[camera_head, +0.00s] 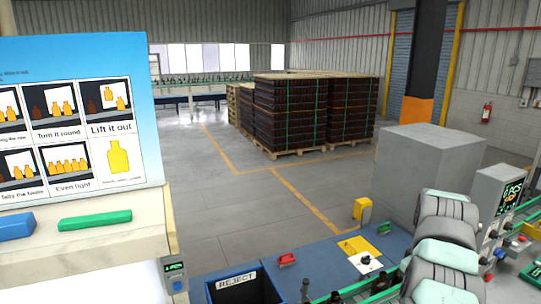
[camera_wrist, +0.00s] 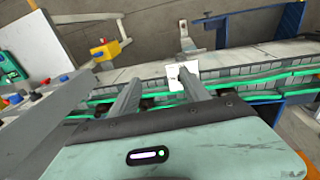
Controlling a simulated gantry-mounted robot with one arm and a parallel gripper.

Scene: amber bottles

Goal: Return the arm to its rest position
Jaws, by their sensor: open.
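My arm (camera_head: 443,245) shows at the lower right of the head view as pale green and grey links, folded over the conveyor area. My gripper is not clear in that view. In the wrist view my gripper (camera_wrist: 160,84) has its two grey fingers spread apart, with nothing held between them. The fingers hang above a conveyor (camera_wrist: 235,82) with green guide rails. A small white plate (camera_wrist: 183,75) lies beyond the fingertips, near the right finger.
A blue bin marked REJECT (camera_head: 238,279) stands at the bottom, beside a blue deck with a red block (camera_head: 287,260) and a yellow plate (camera_head: 357,245). A grey cabinet (camera_head: 425,165) and a control panel (camera_head: 497,195) stand at the right. Stacked pallets (camera_head: 310,112) are far back.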

